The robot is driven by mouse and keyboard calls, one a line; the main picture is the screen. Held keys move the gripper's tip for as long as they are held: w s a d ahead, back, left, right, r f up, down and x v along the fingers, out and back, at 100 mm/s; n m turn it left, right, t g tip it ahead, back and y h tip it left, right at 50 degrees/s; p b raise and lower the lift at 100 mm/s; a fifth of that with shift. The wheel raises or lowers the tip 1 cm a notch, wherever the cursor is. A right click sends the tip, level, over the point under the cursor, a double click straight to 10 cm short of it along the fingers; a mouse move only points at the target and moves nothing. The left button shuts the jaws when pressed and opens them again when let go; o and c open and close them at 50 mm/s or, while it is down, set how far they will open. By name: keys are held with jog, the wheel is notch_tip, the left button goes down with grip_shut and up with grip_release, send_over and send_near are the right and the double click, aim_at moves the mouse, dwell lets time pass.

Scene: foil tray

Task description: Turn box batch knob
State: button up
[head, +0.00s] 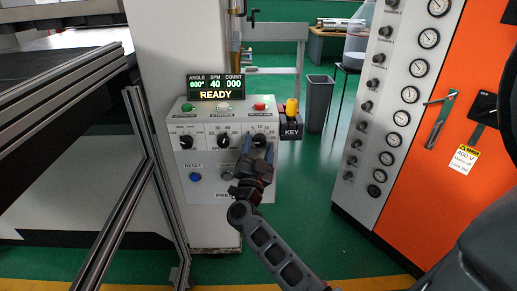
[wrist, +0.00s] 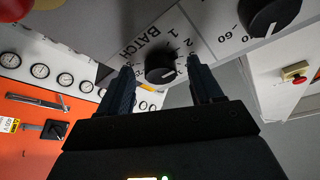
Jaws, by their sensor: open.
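The batch knob (wrist: 160,69) is a round black dial with a white pointer line, beside the printed word BATCH and small numbers in the wrist view. In the head view it is the rightmost dial (head: 259,141) on the grey control box (head: 229,190). My gripper (wrist: 161,78) is open, with one dark finger on each side of the knob. I cannot tell whether either finger touches it. In the head view my gripper (head: 258,148) is in front of the knob and hides the panel below it.
Two more dials, left (head: 186,140) and middle (head: 223,140), sit on the same panel. Above are green (head: 187,107), white (head: 223,106) and red (head: 260,106) buttons. A yellow key switch (head: 291,107) is at the right. The display (head: 215,87) reads READY. An orange cabinet (head: 440,165) stands right.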

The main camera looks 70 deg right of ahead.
jog(key=b+v, duration=0.1)
jog(key=v, duration=0.6)
jog(key=shift+a+f, duration=0.15)
jog(key=shift+a, duration=0.2)
jog(key=s+a+n+t+y, duration=0.35)
jog(key=a+n+t, duration=0.25)
jog(key=a, duration=0.4)
jog(key=s+a+n+t+y, duration=0.3)
jog(key=a+n+t+y, duration=0.3)
jog(key=a, duration=0.4)
jog(key=s+a+r+n+y, duration=0.2)
jog(key=s+a+n+y, duration=0.3)
jog(key=s+a+y, duration=0.1)
jog(key=s+a+r+n+g+y, duration=0.1)
jog(key=s+a+r+n+y, duration=0.1)
jog(key=s+a+n+y, duration=0.3)
jog(key=s+y, duration=0.1)
jog(key=s, duration=0.3)
jog(key=shift+a+r, duration=0.3)
jog(key=shift+a, duration=0.1)
jog(key=shift+w, duration=0.1)
